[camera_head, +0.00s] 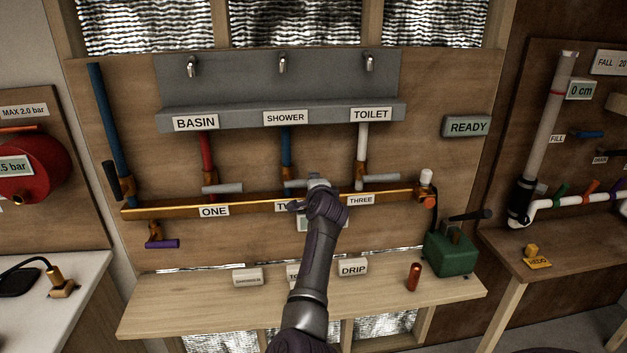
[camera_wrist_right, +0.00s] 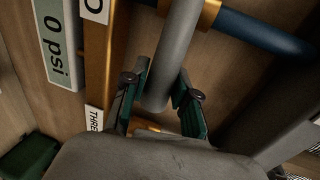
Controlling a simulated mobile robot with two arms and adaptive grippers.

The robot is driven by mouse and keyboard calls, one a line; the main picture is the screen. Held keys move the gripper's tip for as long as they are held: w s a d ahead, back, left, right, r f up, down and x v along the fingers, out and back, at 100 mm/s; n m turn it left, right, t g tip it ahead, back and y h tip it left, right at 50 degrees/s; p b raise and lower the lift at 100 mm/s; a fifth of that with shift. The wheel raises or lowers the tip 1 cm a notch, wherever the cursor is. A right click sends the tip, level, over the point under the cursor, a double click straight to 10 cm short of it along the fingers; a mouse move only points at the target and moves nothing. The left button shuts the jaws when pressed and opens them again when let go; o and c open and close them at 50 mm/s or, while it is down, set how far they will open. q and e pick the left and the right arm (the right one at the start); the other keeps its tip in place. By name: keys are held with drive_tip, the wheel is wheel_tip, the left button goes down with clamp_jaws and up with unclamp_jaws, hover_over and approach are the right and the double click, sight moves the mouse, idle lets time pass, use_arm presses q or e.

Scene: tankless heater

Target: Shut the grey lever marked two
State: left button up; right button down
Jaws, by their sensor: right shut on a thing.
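The grey lever marked two (camera_head: 293,183) sits on the blue pipe under the SHOWER sign, above the partly hidden TWO label (camera_head: 281,206). It lies sideways across the pipe, and my right gripper (camera_head: 322,188) covers its right part. In the right wrist view the grey lever (camera_wrist_right: 176,50) runs down between the two green-padded fingers of my right gripper (camera_wrist_right: 160,100), which is shut on it. The blue pipe (camera_wrist_right: 258,32) and its brass fitting show behind the lever. My left gripper is in neither view.
Grey levers one (camera_head: 222,188) and three (camera_head: 380,181) flank it on the copper manifold (camera_head: 160,208). A 0 psi display (camera_wrist_right: 55,42) is below the manifold. A shelf (camera_head: 200,307) below holds small signs, a red-brown cylinder (camera_head: 414,277) and a green box (camera_head: 450,255).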

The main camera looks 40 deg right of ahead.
idle(0.5)
drive_tip(key=c, duration=0.9)
unclamp_jaws()
drive_tip(key=shift+w+f, duration=0.15)
drive_tip(key=shift+o, duration=0.2)
drive_tip(key=v, duration=0.7)
drive_tip(key=shift+s+a, duration=0.15)
drive_tip(key=shift+s, duration=0.1)
